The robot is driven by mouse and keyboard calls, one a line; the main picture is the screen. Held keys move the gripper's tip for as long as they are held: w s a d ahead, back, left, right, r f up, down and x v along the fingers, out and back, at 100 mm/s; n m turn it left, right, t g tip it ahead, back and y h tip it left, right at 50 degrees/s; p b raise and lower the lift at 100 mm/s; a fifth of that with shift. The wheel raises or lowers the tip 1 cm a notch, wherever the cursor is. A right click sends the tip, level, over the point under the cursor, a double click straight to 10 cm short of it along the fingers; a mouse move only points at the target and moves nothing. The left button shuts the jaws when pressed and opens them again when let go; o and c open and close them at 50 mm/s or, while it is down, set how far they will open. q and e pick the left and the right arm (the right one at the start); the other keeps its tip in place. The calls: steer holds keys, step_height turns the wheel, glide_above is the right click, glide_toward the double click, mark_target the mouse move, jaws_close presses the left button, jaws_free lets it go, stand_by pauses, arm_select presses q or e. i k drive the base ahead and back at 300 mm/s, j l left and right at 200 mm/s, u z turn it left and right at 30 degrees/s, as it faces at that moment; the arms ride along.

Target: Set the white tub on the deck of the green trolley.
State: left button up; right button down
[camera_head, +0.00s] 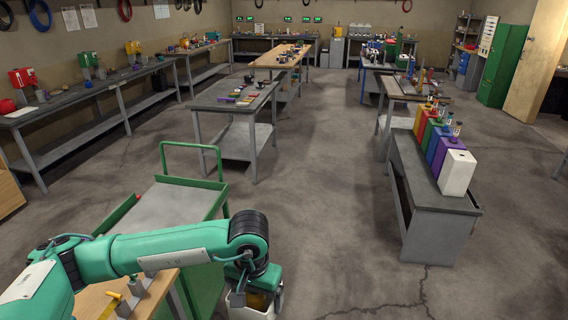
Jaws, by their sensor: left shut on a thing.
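The green trolley (212,189) stands at the lower left, with a flat grey deck (165,205) and a green push handle at its far end. My left arm reaches across in front of the trolley's near part and hides some of it. My left gripper (252,292) points down at the bottom of the view, to the right of the trolley. It is shut on the white tub (250,313), which is cut off by the lower edge of the picture. Something yellowish-brown shows inside the tub. The visible deck looks mostly bare, with a small red thing at its left edge. My right gripper is out of view.
A wooden-topped table (98,299) with small items is at the bottom left, beside the trolley. A grey bench (425,190) with several coloured containers stands at the right. A grey workbench (225,98) is beyond the trolley. The floor in the middle is clear.

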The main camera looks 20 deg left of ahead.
mark_target(161, 215)
steer(key=i+j+u, duration=0.15)
steer(key=i+u, duration=0.15)
steer(key=i, duration=0.3)
steer(key=i+u, duration=0.3)
steer(key=i, duration=0.25)
steer(key=i+l+u, duration=0.15)
steer(key=i+u, duration=0.15)
steer(key=i, duration=0.3)
steer(key=i+l+u, duration=0.3)
steer(key=i, duration=0.25)
steer(key=i+l+u, duration=0.1)
steer(key=i+u, duration=0.2)
steer(key=i, duration=0.2)
steer(key=i+l+u, duration=0.35)
steer(key=i, duration=0.15)
steer(key=i+j+u, duration=0.2)
steer(key=i+j, duration=0.1)
